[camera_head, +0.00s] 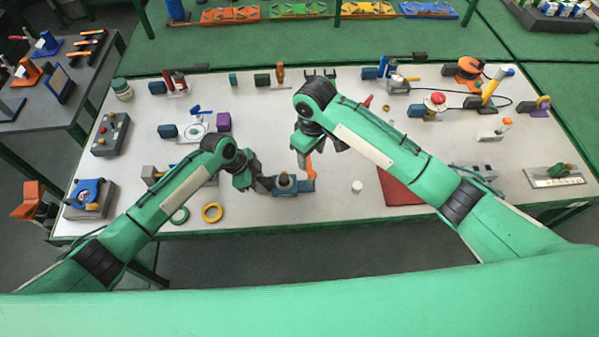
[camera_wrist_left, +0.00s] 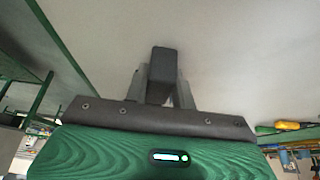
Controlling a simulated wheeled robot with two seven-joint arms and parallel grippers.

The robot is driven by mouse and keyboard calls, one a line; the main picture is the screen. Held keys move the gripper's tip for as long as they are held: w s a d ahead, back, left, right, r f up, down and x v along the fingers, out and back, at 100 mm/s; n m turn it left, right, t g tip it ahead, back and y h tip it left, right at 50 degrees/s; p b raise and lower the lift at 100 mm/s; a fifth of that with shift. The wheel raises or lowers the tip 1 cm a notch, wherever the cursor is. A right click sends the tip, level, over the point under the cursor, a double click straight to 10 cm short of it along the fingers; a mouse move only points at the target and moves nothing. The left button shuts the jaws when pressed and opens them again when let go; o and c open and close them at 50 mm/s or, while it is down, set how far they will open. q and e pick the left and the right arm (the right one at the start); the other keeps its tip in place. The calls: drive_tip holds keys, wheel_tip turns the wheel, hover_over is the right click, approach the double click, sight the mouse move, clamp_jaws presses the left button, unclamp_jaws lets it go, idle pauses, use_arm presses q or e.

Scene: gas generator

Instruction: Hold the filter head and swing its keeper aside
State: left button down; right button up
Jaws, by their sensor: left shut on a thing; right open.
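The filter head is a blue block (camera_head: 292,191) with a dark round top, near the front edge of the table in the head view. An orange lever, which looks like the keeper (camera_head: 310,170), stands at its right side. My left gripper (camera_head: 264,184) is at the block's left side. In the left wrist view its fingers (camera_wrist_left: 161,88) are shut on a dark grey block-shaped part (camera_wrist_left: 163,64), which looks like the filter head's grip. My right gripper (camera_head: 303,156) is open, just above and beside the orange keeper. Whether it touches the keeper cannot be told.
A white cap (camera_head: 357,186) and a red mat (camera_head: 400,188) lie to the right. Several fixtures line the back of the white table (camera_head: 262,112).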

use_arm(q)
drive_tip(key=c, duration=1.1)
unclamp_jaws()
drive_tip(key=v, duration=1.2)
